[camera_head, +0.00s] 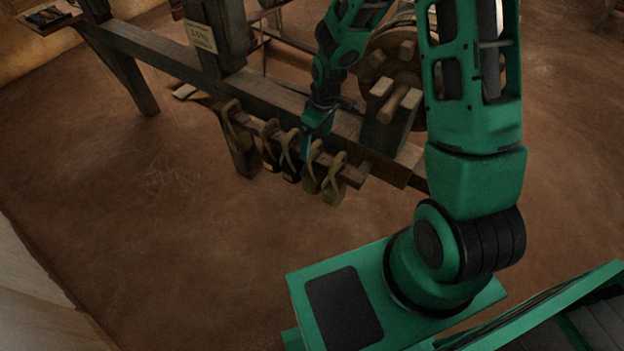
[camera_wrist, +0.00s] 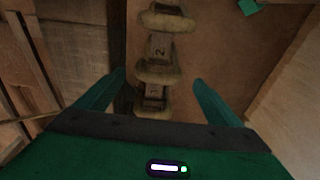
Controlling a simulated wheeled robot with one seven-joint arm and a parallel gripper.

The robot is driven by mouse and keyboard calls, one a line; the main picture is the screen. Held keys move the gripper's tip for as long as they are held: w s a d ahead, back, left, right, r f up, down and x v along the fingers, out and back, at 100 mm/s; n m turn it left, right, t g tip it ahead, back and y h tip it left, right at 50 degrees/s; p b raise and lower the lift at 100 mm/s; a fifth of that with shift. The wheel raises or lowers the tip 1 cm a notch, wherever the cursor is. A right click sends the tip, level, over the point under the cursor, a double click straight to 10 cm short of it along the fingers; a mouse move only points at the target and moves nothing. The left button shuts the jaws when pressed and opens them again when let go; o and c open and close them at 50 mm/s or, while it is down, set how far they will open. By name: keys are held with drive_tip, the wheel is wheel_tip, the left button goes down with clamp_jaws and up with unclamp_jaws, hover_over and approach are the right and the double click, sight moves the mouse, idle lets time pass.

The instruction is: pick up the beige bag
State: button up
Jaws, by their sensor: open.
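Several beige-brown bags hang in a row from a wooden bar of the loom in the head view, among them a leftmost bag (camera_head: 235,127) and a rightmost bag (camera_head: 335,182). They look alike, and I cannot tell which one the task means. My gripper (camera_head: 311,150) is at the bar, above the right half of the row, and partly hides the bags there. In the wrist view my gripper (camera_wrist: 159,78) is open. A bag (camera_wrist: 157,73) shows between its fingers, apart from both. Another bag (camera_wrist: 166,18) lies farther up, and a tag marked 2 shows between them.
The loom's dark beam (camera_head: 150,48) runs behind the bags, with a paper sign (camera_head: 201,36) on its post. A wooden wheel (camera_head: 390,55) stands right of my gripper. The brown floor (camera_head: 150,220) in front is clear.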

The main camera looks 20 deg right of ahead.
sight(315, 145)
drive_tip(key=shift+w+a+f, duration=0.1)
drive_tip(key=shift+w+f, duration=0.05)
drive_tip(key=shift+f, duration=0.85)
drive_tip(key=shift+w+a+f, duration=0.1)
drive_tip(key=shift+w+f, duration=0.05)
drive_tip(key=shift+f, duration=0.9)
drive_tip(key=shift+w+f, duration=0.15)
drive_tip(key=shift+f, duration=0.85)
drive_tip(key=c, duration=1.9)
